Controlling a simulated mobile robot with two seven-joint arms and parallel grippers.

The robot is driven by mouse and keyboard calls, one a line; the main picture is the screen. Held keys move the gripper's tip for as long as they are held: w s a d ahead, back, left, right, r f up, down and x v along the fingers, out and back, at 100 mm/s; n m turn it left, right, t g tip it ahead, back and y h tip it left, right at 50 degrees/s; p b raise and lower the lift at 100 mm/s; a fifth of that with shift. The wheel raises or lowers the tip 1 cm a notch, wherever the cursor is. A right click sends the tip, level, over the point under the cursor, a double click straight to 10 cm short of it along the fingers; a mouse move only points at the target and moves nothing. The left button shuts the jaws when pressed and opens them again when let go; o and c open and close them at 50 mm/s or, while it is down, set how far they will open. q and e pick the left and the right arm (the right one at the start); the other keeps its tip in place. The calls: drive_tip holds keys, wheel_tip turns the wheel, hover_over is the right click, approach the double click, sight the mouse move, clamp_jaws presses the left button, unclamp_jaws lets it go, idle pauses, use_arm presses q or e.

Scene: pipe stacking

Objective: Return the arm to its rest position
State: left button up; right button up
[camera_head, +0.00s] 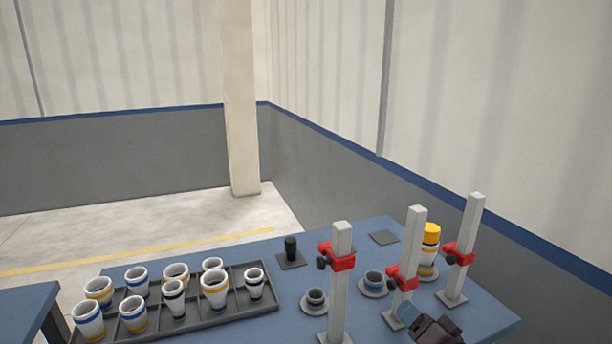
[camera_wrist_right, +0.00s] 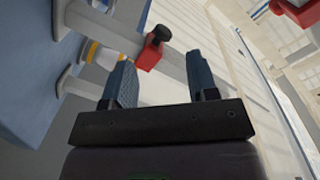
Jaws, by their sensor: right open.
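My right gripper (camera_head: 408,318) is at the lower right of the head view, in front of the middle post (camera_head: 411,250) with its red clamp (camera_head: 401,280). In the right wrist view my right gripper (camera_wrist_right: 163,85) has its two blue-grey fingers apart with nothing between them. A red clamp with a black knob (camera_wrist_right: 151,52) shows just beyond the fingers in that view. A stack with a yellow top (camera_head: 431,234) stands between the middle and right posts. My left gripper is not in view.
A dark divided tray (camera_head: 205,319) with several striped pipe pieces stands at the left of the blue table (camera_head: 480,318). Two more posts (camera_head: 341,270) (camera_head: 467,240) carry red clamps. Cups sit on round bases (camera_head: 373,283) between posts.

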drive_tip(key=s+d+f+n+g+h, duration=0.1)
drive_tip(key=s+f+n+g, duration=0.1)
drive_tip(key=s+f, duration=0.4)
drive_tip(key=s+d+f+n+g+h, duration=0.1)
drive_tip(key=s+f, duration=0.5)
drive_tip(key=s, duration=0.7)
drive_tip(key=s+d+f+n+g+h, duration=0.2)
drive_tip(key=s+f+n+h, duration=0.1)
drive_tip(key=s+f, duration=0.4)
drive_tip(key=s, duration=0.3)
drive_tip(key=shift+s+d+n+g, duration=0.15)
drive_tip(key=shift+d+n+g, duration=0.05)
drive_tip(key=shift+n+g, duration=0.1)
